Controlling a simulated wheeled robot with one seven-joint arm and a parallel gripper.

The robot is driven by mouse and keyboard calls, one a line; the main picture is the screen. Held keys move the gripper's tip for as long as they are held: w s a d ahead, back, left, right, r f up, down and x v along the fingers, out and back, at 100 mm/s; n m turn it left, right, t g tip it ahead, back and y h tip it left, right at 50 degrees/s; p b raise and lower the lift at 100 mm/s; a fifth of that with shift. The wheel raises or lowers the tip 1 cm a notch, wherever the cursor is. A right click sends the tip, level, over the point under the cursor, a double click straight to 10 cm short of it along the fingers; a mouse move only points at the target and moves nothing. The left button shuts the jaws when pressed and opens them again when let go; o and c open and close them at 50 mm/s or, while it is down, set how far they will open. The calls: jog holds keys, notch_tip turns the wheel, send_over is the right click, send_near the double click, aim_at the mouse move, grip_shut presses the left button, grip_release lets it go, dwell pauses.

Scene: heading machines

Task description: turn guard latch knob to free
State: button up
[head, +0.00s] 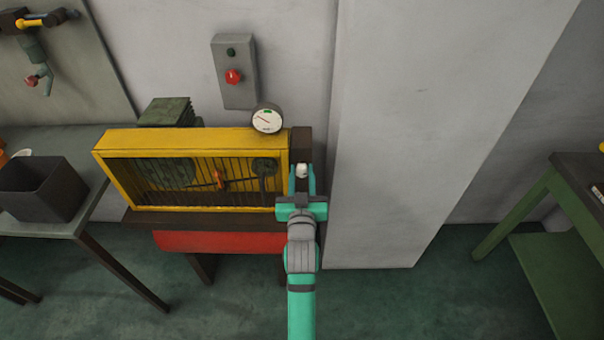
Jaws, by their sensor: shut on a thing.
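The yellow guard (193,140) with dark vertical bars stands in front of the heading machine. My gripper (302,178) is at the right end of the guard, against the machine's dark upright (301,143). It is shut on a small pale knob (303,170), whose top shows between the fingers. The fingers and the arm hide the rest of the knob, and I cannot tell which way it is turned.
A round gauge (267,119) sits above the guard. A grey box with a red button (233,77) is on the wall. A grey pillar (385,140) stands close to the right of my arm. A table with a dark bin (42,190) is at left, a green bench (540,215) at right.

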jog(key=shift+f, duration=0.1)
jog(key=o, duration=1.1)
jog(key=shift+c, duration=0.2)
jog(key=shift+a, duration=0.1)
jog(key=shift+a, duration=0.15)
jog(key=shift+r, duration=0.2)
